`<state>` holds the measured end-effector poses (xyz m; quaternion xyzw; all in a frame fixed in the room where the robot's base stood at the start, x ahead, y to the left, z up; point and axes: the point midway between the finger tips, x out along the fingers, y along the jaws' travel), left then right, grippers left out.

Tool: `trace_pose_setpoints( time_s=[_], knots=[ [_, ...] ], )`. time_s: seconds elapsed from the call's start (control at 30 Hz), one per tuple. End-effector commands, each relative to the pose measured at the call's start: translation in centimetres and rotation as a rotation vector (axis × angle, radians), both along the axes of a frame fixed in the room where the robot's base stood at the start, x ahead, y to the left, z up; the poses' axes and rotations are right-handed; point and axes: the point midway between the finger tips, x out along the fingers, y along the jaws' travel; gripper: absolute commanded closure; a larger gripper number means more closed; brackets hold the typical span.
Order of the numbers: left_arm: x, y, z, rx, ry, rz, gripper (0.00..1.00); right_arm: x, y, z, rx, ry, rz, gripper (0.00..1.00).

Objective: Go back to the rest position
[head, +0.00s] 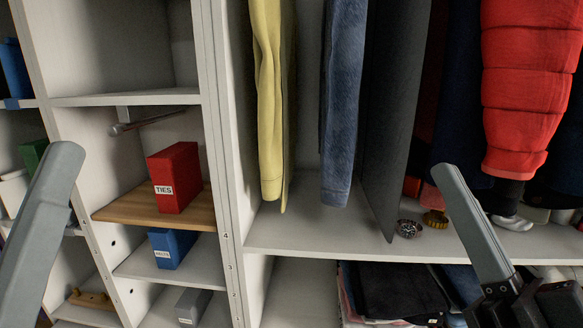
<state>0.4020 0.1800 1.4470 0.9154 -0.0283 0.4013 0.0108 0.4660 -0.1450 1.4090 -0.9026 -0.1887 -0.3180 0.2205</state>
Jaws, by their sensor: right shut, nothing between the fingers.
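My right arm comes in at the lower right of the head view, with a grey link rising in front of the hanging clothes. The black right gripper (528,304) is at the bottom right edge, partly cut off, and is shut with nothing held. It shows in front of the lower compartment near the folded clothes. My left arm's grey link shows at the left edge, in front of the cubbies. The left gripper is out of the picture.
A red TIES box (175,178) stands on a wooden shelf (140,208), above a blue box (172,248) and a grey box (194,306). Yellow trousers (268,100), jeans (343,100) and a red puffer jacket (525,80) hang right. Watches (408,229) lie on the shelf above folded clothes (395,290).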

Motion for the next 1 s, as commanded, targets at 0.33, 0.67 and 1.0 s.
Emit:
trace_pose_setpoints(
  time_s=[0.33,0.67,1.0],
  knots=[
    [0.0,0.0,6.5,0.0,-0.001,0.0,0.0,-6.5,-3.4,10.3,-0.255,-0.154,-0.474,1.0],
    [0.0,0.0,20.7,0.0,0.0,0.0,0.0,-6.4,-3.4,24.5,-0.254,-0.153,-0.472,1.0],
    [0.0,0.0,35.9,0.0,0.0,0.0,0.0,-6.4,-3.4,39.6,-0.254,-0.152,-0.47,1.0]
  ],
)
